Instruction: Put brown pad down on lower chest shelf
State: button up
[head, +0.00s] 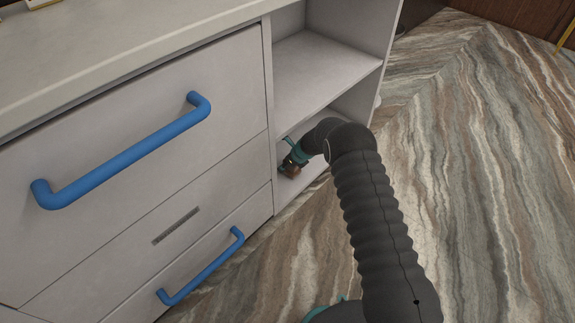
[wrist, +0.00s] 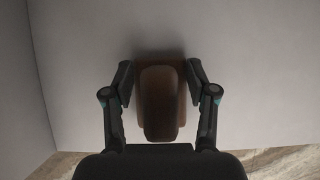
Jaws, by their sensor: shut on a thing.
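The brown pad (wrist: 158,103) is between the two fingers of my gripper (wrist: 160,85) in the wrist view, with a finger against each side. A small brown part of the pad (head: 290,167) also shows in the head view, at my gripper (head: 296,160). My gripper is inside the lower open compartment of the chest, at the lower chest shelf (head: 284,191). A pale surface fills the wrist view behind the pad. I cannot tell whether the pad touches the shelf.
An upper shelf (head: 322,70) lies just above my gripper and is empty. Drawers with a large blue handle (head: 125,153) and a smaller blue handle (head: 203,266) stand to the left. The striped floor (head: 480,150) at the right is clear.

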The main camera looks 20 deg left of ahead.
jog(key=shift+f, duration=0.2)
jog(key=o, duration=1.1)
jog(key=shift+r, duration=0.1)
jog(key=shift+r, duration=0.2)
jog(key=v, duration=1.1)
jog(key=shift+d+r+p, duration=0.2)
jog(key=shift+r+p, duration=0.1)
jog(key=shift+p, duration=0.05)
jog(key=shift+s, duration=0.1)
